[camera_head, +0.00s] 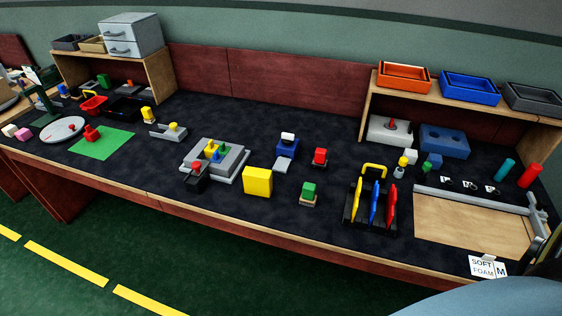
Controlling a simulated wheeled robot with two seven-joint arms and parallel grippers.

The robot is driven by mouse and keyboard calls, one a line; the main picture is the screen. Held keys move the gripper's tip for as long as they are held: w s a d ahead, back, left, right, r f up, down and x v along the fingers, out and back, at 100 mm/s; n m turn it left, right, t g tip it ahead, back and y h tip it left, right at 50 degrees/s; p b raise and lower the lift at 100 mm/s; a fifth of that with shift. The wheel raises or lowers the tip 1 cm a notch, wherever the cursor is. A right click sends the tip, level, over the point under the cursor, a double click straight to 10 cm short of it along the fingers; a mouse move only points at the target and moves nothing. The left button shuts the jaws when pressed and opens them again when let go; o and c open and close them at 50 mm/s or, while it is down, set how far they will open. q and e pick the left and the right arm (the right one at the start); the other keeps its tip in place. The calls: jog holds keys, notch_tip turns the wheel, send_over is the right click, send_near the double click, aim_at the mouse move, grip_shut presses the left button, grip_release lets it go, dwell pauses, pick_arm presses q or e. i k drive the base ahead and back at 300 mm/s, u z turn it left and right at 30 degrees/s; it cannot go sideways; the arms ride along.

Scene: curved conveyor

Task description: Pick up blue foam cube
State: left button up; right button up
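A small blue cube (434,160) sits on the dark worktop at the right, in front of a larger blue block with holes (445,141). I cannot tell from its look whether it is foam. A white cube (411,156) and a small green piece (427,167) are close beside it. A sign reading "SOFT FOAM M" (488,267) stands at the front right edge. Neither of my grippers shows in the head view.
A tool rack (356,228) with coloured handles and a wooden board with a metal rail (470,228) lie in front of the cube. A shelf with orange (404,76), blue (470,86) and dark bins (534,98) overhangs behind. A yellow block (257,181) stands mid-table.

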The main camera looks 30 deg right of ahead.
aim_at(217, 158)
jog(key=u, duration=0.25)
jog(key=i, duration=1.4)
jog(key=z, duration=1.15)
jog(key=i, duration=0.2)
jog(key=z, duration=0.2)
